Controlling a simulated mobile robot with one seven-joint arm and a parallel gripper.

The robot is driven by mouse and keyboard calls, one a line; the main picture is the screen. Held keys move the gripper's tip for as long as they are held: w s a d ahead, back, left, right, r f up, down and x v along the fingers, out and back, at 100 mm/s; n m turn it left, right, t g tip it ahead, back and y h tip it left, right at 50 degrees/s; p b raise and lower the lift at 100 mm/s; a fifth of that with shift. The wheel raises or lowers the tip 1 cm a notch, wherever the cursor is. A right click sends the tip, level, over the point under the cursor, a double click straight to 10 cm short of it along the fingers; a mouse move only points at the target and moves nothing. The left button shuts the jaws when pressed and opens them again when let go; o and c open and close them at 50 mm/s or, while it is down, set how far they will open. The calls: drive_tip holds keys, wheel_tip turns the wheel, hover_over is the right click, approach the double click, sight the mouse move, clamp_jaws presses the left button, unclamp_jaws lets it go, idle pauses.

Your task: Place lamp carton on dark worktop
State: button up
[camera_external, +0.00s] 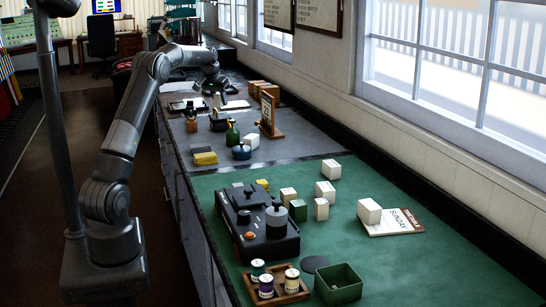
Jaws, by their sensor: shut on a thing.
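My gripper (216,93) is at the far end of the counter, reaching down low over the dark worktop (290,145). It is shut on a small pale block (217,101), which I take to be the lamp carton. The block is small and partly hidden by the gripper, and I cannot tell whether it touches the surface. Similar white cartons stand on the green mat (400,265) in front: one at the back (331,169), one on its near side (326,189), and one by a SUNDAY sign (369,211).
On the dark worktop stand a wooden stand (269,115), a green bottle (232,135), a blue pot (241,152) and yellow blocks (205,157). A black device (260,225), a tray of spools (275,288) and a green box (338,284) occupy the mat. Windows line the right wall.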

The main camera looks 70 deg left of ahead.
drive_tip(key=s+a, duration=0.2)
drive_tip(key=a, duration=0.1)
hover_over(217, 140)
drive_tip(key=s+d, duration=0.1)
drive_tip(key=d, duration=0.1)
drive_tip(key=f, duration=1)
drive_tip(key=shift+a+f, duration=0.2)
drive_tip(key=shift+f, duration=2.8)
drive_tip(key=shift+f, duration=0.15)
drive_tip(key=o, duration=0.9)
drive_tip(key=shift+o, duration=0.2)
drive_tip(key=v, duration=1.2)
